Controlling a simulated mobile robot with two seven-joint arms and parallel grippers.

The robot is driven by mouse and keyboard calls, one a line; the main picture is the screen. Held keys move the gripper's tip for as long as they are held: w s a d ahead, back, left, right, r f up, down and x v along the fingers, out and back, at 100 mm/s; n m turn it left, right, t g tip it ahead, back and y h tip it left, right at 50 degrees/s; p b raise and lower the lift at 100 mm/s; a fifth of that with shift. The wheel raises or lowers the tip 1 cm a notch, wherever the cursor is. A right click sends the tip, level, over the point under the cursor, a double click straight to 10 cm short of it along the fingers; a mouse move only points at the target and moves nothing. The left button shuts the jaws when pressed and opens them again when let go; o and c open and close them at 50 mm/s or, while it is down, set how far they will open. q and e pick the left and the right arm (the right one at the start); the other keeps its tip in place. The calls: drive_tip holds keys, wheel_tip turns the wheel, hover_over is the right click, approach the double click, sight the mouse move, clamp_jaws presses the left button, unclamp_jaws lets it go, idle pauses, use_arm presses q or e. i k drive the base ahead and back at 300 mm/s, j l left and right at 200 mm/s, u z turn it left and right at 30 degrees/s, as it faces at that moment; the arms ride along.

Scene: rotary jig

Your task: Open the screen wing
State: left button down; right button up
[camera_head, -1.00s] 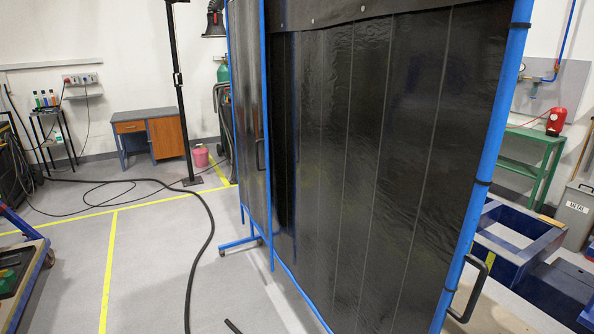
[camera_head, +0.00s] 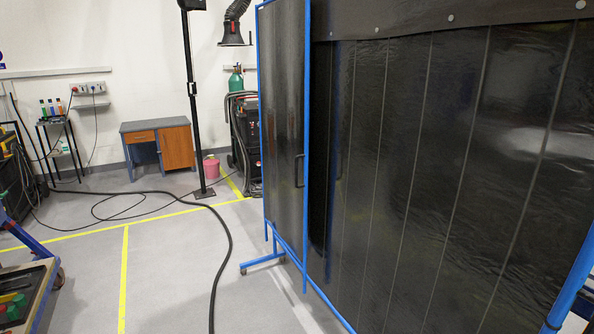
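The welding screen fills the right half of the view. Its large dark strip panel (camera_head: 400,170) hangs in a blue frame at the right. The narrower dark screen wing (camera_head: 284,115) stands at its left in its own blue frame, with a black handle (camera_head: 299,171) near its right edge. The wing's far lower edge sits over a blue foot on a caster (camera_head: 263,263). A small dark piece of another handle shows at the lower right edge. Neither of my grippers is in view.
A dark hose (camera_head: 226,240) runs across the grey floor left of the wing. A black post (camera_head: 192,100), a wooden desk (camera_head: 158,145) and a welding machine with a green cylinder (camera_head: 236,80) stand behind. A cart is at the lower left.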

sight(283, 27)
drive_tip(key=i+j, duration=0.2)
drive_tip(key=j, duration=0.15)
drive_tip(key=i+j, duration=0.2)
drive_tip(key=i+j+z, duration=0.1)
drive_tip(key=j, duration=0.35)
drive_tip(key=i+j+z, duration=0.1)
drive_tip(key=i+j, duration=0.85)
